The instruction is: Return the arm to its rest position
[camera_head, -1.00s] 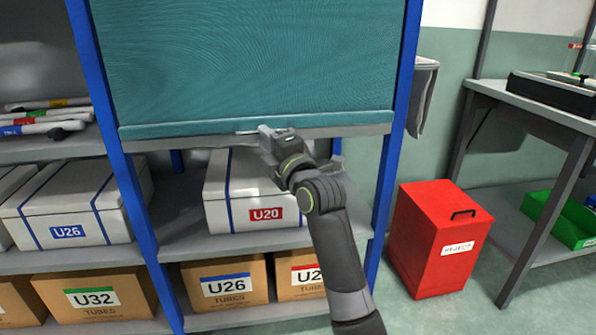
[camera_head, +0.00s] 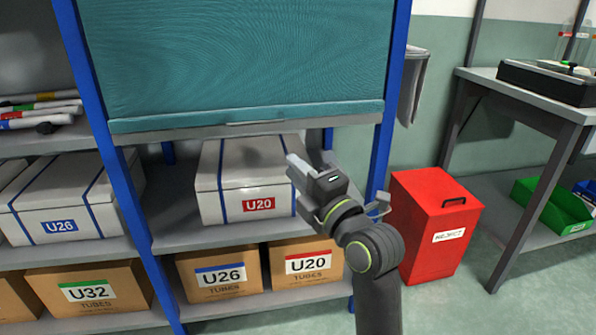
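My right gripper (camera_head: 337,182) is in front of the shelf rack, its arm coming up from the bottom edge. Its two fingers stand wide apart with nothing between them. It is below and to the right of the teal roller blind (camera_head: 245,60), apart from the blind's grey bottom bar (camera_head: 250,114). The blind hangs down over the upper part of the rack's middle bay. My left gripper is not in view.
A white U20 box (camera_head: 208,185) stands on the shelf behind my gripper, with cardboard U26 (camera_head: 205,291) and U20 (camera_head: 290,283) boxes below. A blue rack post (camera_head: 392,110) and a red reject bin (camera_head: 425,260) are close on the right. A bench (camera_head: 530,105) stands farther right.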

